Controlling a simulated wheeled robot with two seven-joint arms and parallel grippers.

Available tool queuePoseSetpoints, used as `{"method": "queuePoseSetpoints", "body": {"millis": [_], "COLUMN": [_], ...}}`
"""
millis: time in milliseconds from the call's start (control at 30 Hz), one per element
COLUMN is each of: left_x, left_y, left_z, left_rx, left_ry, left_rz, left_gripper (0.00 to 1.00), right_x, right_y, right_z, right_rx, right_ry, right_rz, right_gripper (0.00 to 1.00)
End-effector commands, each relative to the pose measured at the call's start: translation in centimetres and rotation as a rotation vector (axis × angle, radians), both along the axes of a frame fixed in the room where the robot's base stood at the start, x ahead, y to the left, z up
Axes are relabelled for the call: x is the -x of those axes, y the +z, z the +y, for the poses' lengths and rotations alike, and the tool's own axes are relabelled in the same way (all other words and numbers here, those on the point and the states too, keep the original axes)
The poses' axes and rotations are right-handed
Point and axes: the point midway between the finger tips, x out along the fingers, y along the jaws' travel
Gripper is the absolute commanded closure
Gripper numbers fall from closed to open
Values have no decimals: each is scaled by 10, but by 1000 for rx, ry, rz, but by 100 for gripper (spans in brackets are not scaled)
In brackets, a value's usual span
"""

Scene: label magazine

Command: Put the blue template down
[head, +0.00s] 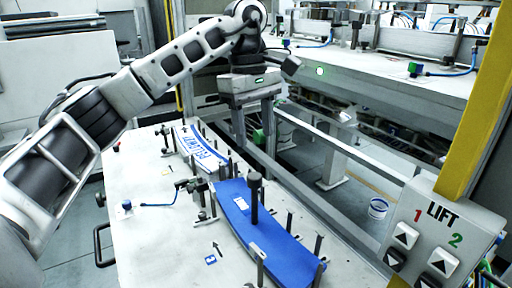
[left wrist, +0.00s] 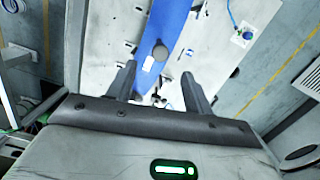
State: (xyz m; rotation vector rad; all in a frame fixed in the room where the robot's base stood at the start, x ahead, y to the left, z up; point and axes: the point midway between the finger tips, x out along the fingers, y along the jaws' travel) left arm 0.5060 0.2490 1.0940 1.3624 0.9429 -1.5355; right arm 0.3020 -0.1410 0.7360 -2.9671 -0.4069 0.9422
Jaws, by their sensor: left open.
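The blue template (head: 283,245) is a long curved plate lying on the pale table among upright pins, with a black post-like handle (head: 254,198) standing up from it. In the left wrist view the blue template (left wrist: 172,22) runs up from between the fingers to the top edge. Its round black knob (left wrist: 160,53) shows just beyond the fingertips. My left gripper (head: 254,142) is open and empty, above and beyond the far end of the template, apart from it. Its two spread fingers also show in the left wrist view (left wrist: 158,77). My right gripper is not seen.
A white, blue-lettered strip (head: 203,150) lies among pins farther back on the table (head: 150,235). A hose with a blue fitting (head: 127,206) lies on the left. A lift button box (head: 430,235) and yellow post (head: 470,110) stand at the right.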

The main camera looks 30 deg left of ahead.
Motion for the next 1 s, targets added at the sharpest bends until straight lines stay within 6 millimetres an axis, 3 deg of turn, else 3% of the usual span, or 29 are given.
{"method": "queuePoseSetpoints", "body": {"millis": [100,300,1000], "left_x": [-2,-3,-3], "left_y": [31,61,68], "left_z": [3,7,8], "left_rx": [0,-2,0], "left_ry": [2,1,0], "left_rz": [-5,-2,1], "left_gripper": [48,48,48], "right_x": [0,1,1], "right_y": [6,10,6], "right_z": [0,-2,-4], "right_rx": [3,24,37], "right_ry": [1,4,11], "right_rz": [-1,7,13], "right_gripper": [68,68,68]}}
